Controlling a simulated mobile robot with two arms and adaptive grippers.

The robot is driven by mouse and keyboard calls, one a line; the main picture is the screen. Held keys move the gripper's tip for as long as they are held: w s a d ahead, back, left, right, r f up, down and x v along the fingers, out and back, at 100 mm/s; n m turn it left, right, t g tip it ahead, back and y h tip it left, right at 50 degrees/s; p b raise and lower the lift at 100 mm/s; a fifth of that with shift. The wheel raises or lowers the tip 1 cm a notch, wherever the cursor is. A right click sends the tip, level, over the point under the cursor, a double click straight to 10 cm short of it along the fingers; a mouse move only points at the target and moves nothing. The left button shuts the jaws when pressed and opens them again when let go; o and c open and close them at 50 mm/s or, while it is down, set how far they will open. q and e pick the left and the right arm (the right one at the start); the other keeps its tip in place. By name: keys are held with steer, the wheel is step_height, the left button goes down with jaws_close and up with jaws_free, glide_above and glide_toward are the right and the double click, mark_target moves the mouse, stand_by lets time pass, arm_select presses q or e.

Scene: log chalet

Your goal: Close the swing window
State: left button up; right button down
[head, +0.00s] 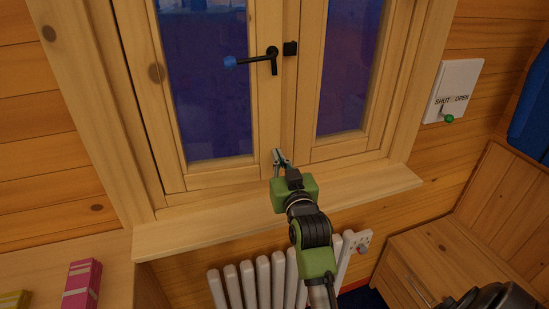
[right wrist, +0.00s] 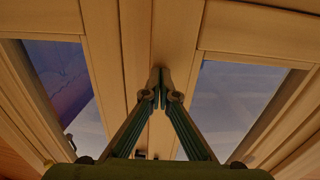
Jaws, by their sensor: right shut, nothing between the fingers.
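The wooden window has a left sash (head: 173,135) and a right sash (head: 310,140), both glazed in dark blue. The left sash looks in or nearly in line with the frame; I cannot tell if a small gap remains. Its black handle (head: 274,62) has a lever lying level, pointing left to a blue knob (head: 230,62). A small black catch (head: 290,48) is beside it on the right. My right gripper (head: 279,154) is shut and empty at the lower meeting stiles. The fingertips (right wrist: 160,80) look against or very near the wood. My left gripper is out of view.
The sill (head: 190,232) runs below the window, with a white radiator (head: 248,285) under it. A SHUT/OPEN plate (head: 456,84) with a green knob (head: 449,118) is on the right wall. A wooden cabinet (head: 440,250) stands lower right.

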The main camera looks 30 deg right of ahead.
steer(key=w+y, duration=0.1)
steer(key=w+d+n, duration=0.1)
steer(key=w, duration=0.1)
steer(key=shift+w+r+t+y, duration=0.1)
steer(key=shift+t+y, duration=0.2)
steer(key=shift+y, duration=0.1)
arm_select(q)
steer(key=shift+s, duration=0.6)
arm_select(e)
steer(key=shift+d+r, duration=0.1)
steer(key=shift+r, duration=0.2)
